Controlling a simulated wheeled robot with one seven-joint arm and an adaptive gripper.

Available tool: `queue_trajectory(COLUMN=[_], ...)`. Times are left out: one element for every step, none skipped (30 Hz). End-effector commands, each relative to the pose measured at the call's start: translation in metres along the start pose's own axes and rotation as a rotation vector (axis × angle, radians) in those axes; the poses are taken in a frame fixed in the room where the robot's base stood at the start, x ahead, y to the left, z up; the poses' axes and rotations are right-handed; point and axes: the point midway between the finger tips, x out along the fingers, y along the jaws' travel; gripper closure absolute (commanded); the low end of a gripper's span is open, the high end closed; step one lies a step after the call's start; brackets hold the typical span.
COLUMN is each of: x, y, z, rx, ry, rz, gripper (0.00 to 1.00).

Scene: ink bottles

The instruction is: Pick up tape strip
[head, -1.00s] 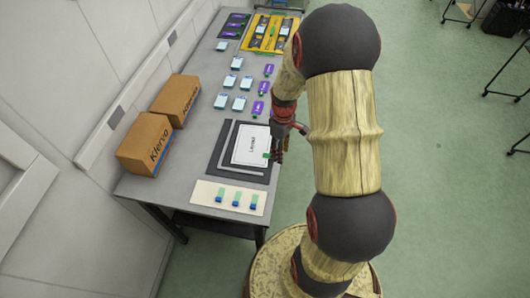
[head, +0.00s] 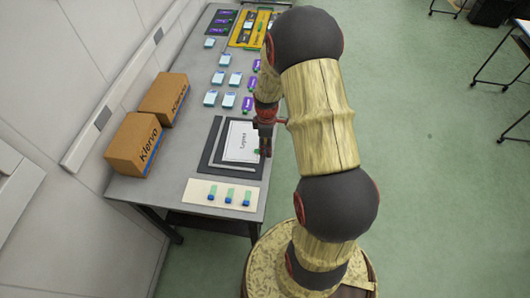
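Several tape strips lie on a cream board (head: 193,199) at the near end of the table. Three show there, green with blue ends: the left strip (head: 212,193), the middle strip (head: 230,195) and the right strip (head: 247,198). My gripper (head: 265,152) points down at the right edge of a white printed sheet (head: 240,140), beyond the board. A small green piece (head: 257,152) shows beside the fingertips; I cannot tell whether it is held or lies on the sheet. The fingers are small and dark, so their opening cannot be made out.
The sheet lies on a dark mat (head: 209,155) with a grey angled bar. Two brown cartons (head: 130,145) stand along the wall. Blue-white cards (head: 210,98), purple items (head: 247,103) and a yellow tray (head: 238,38) lie farther back. My arm hides part of the table's right edge.

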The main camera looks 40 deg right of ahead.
Motion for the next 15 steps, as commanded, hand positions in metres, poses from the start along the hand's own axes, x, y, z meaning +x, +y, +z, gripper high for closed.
queue_trajectory(x=[0.0096, 0.0131, 0.0164, 0.0178, 0.0186, 0.0188, 0.0186, 0.0183, 0.0181, 0.0181, 0.0181, 0.0181, 0.0181, 0.0181, 0.0181], y=[-0.0004, -0.0003, 0.0002, 0.0006, 0.0009, 0.0011, 0.0012, 0.0011, 0.0011, 0.0010, 0.0010, 0.0009, 0.0009, 0.0009, 0.0008], z=[0.0005, 0.0005, 0.0004, 0.0003, 0.0002, 0.0001, 0.0001, 0.0001, 0.0002, 0.0002, 0.0002, 0.0002, 0.0003, 0.0003, 0.0003], rx=[0.000, 0.001, 0.001, 0.001, 0.001, 0.001, 0.001, 0.001, 0.001, 0.001, 0.001, 0.001, 0.001, 0.001, 0.001], ry=[-0.001, -0.001, 0.000, 0.000, 0.000, 0.001, 0.001, 0.001, 0.001, 0.001, 0.000, 0.000, 0.000, 0.000, 0.000], rz=[-0.003, -0.002, -0.001, 0.000, 0.001, 0.002, 0.002, 0.002, 0.002, 0.002, 0.002, 0.001, 0.001, 0.001, 0.001], gripper=[0.62, 0.62, 0.62, 0.62, 0.62, 0.62, 0.62, 0.62, 0.62, 0.62, 0.63, 0.65, 0.67, 0.68, 0.71])
